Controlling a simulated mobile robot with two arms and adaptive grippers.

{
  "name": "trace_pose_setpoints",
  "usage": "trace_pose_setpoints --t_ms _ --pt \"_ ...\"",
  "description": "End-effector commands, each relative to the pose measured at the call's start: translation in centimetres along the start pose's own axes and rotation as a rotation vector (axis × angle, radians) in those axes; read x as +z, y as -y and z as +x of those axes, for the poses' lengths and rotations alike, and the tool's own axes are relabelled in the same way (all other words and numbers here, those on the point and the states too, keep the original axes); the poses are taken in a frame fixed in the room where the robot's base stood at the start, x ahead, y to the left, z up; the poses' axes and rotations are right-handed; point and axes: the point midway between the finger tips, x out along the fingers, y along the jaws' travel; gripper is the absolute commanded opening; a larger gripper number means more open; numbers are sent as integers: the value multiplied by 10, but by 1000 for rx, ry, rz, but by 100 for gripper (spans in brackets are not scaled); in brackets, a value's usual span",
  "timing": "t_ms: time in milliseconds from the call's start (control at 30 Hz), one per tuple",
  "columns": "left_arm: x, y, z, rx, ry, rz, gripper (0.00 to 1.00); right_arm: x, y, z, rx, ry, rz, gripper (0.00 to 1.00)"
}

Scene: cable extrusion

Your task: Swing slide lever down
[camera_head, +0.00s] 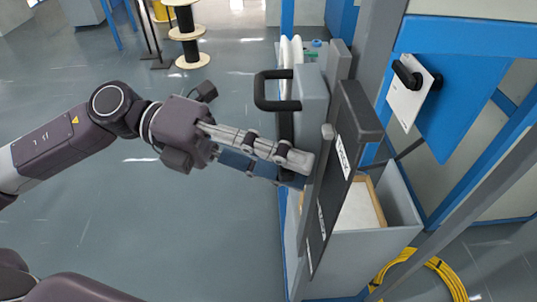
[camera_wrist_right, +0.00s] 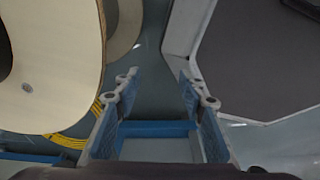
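In the head view a dark lever-like bar (camera_head: 285,125) runs down the grey machine's side to my left gripper (camera_head: 298,168). I take it for the slide lever. The fingers lie across its lower part, close to the tall black panel; they overlap in this view, so whether they clamp the bar is hidden. A black U-shaped handle (camera_head: 275,90) sticks out to the left above the gripper. My right gripper (camera_wrist_right: 155,88) shows in the right wrist view with its fingers spread and nothing between them.
The tall black panel (camera_head: 338,150) stands just right of the left gripper. A grey bin (camera_head: 400,200) and blue frame (camera_head: 445,90) lie further right. Yellow cable (camera_head: 440,268) is on the floor. Wooden spools (camera_head: 187,32) stand far back. The floor at left is open.

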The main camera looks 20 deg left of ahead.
Motion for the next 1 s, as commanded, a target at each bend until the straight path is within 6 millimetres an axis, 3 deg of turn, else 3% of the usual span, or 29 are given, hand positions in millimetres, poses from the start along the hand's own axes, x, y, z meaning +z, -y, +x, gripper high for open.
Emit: trace_pose_setpoints --t_ms 233,700,1000 --pt "1 -2 -12 4 3 -5 38 -1 4 0 -4 -1 1 38" --pt "0 -3 -90 8 1 -8 38 -1 5 0 -6 -1 1 38" --pt "0 -1 -116 4 -1 -4 38 -1 6 0 -6 -1 1 38"
